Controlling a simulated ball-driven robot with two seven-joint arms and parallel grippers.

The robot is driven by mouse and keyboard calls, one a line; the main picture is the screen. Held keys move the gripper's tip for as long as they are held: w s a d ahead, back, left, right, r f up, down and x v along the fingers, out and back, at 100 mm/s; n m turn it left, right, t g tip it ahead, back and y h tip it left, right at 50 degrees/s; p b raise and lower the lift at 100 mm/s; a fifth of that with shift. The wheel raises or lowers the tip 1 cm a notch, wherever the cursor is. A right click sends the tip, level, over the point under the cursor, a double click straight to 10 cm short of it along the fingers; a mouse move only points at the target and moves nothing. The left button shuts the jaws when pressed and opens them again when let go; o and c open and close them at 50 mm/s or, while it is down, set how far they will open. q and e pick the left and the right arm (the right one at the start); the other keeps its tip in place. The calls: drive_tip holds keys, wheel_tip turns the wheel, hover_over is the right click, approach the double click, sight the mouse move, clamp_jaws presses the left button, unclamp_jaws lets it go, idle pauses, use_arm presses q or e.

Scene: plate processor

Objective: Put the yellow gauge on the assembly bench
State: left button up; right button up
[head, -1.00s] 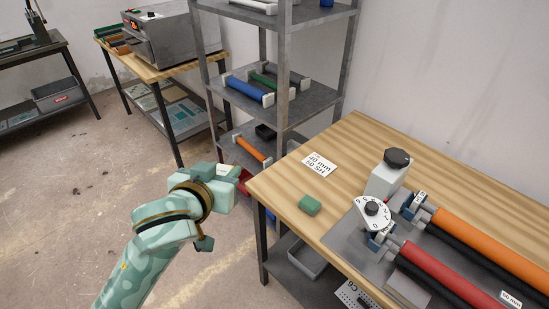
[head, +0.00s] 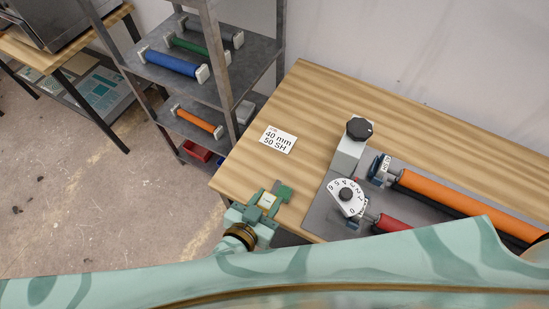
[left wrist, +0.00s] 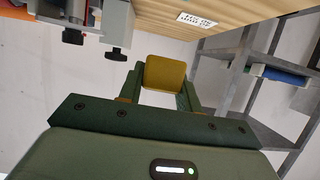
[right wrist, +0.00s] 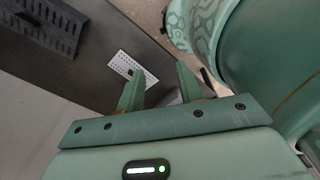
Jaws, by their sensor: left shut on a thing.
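The yellow gauge (left wrist: 165,75) is a small yellow block between the fingers of my left gripper (left wrist: 160,98) in the left wrist view. I cannot tell whether the gauge touches the bench. My right gripper (right wrist: 160,92) is open and empty in the right wrist view.
A label card (head: 278,139) lies on the bench. The roller machine with a dial (head: 346,197), black knob (head: 359,130) and orange roller (head: 460,203) stands to the right. A metal shelf (head: 245,75) with rollers stands behind left. The back of the bench is clear.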

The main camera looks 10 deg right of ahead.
use_arm(q)
drive_tip(key=w+a+f+b, duration=0.1)
drive_tip(key=w+f+b, duration=0.4)
drive_tip(key=w, duration=0.4)
drive_tip(key=b, duration=0.5)
hover_over(257, 179)
drive_tip(key=s, duration=0.1)
drive_tip(key=f, duration=0.4)
drive_tip(key=shift+s+d, duration=0.15)
drive_tip(key=shift+s, duration=0.05)
drive_tip(key=shift+w+f, duration=0.25)
drive_tip(key=shift+w, duration=0.15)
drive_tip(key=shift+w+f+b, duration=0.2)
drive_tip(key=shift+f+b, duration=0.1)
drive_tip(key=shift+b, duration=0.3)
wheel_tip(257, 179, down, 3)
drive_tip(key=b, duration=0.4)
drive_tip(key=shift+w+f, duration=0.1)
drive_tip(key=shift+f, duration=0.1)
drive_tip(key=shift+r, duration=0.25)
drive_tip(key=o, duration=1)
drive_tip(key=shift+f, duration=0.2)
